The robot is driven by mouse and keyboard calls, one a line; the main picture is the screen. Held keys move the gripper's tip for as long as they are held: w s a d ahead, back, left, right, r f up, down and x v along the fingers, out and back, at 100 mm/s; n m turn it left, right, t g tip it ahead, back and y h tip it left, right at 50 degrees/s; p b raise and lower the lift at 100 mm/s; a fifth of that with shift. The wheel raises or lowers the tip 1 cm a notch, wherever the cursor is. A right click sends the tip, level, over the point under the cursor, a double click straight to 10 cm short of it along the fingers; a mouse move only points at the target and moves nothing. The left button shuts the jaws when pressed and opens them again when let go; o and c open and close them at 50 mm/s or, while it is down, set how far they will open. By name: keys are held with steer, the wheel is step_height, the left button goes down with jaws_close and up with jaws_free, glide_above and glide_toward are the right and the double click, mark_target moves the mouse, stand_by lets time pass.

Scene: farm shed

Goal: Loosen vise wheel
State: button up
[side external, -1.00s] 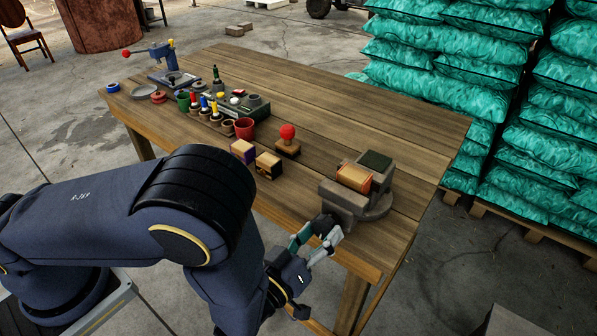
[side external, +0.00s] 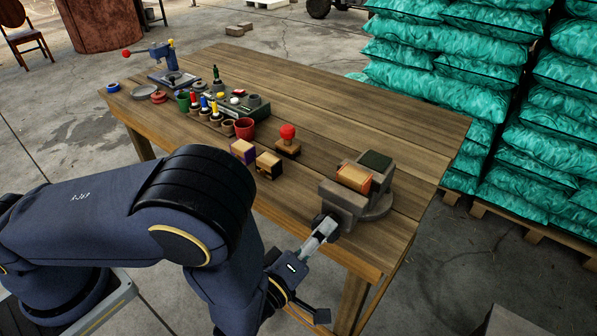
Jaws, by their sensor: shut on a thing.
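The grey vise (side external: 345,203) stands at the right front corner of the wooden table, with an orange-brown block (side external: 354,178) between its jaws. Its dark wheel (side external: 326,228) sits on the near side, facing my arm, partly covered by my fingers. My gripper (side external: 322,235) reaches up to the wheel from below left and is shut on it. One pale finger shows clearly; the other is mostly hidden behind it.
Two wooden blocks (side external: 269,165) and a red-knobbed piece (side external: 288,142) stand left of the vise. Pots and tools (side external: 216,112) crowd the table's far left. Stacked green sacks (side external: 437,75) stand behind the table. The table's back middle is clear.

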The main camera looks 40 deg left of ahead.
steer(key=n, duration=2.2)
steer(key=shift+w, duration=0.15)
steer(key=o, duration=1.3)
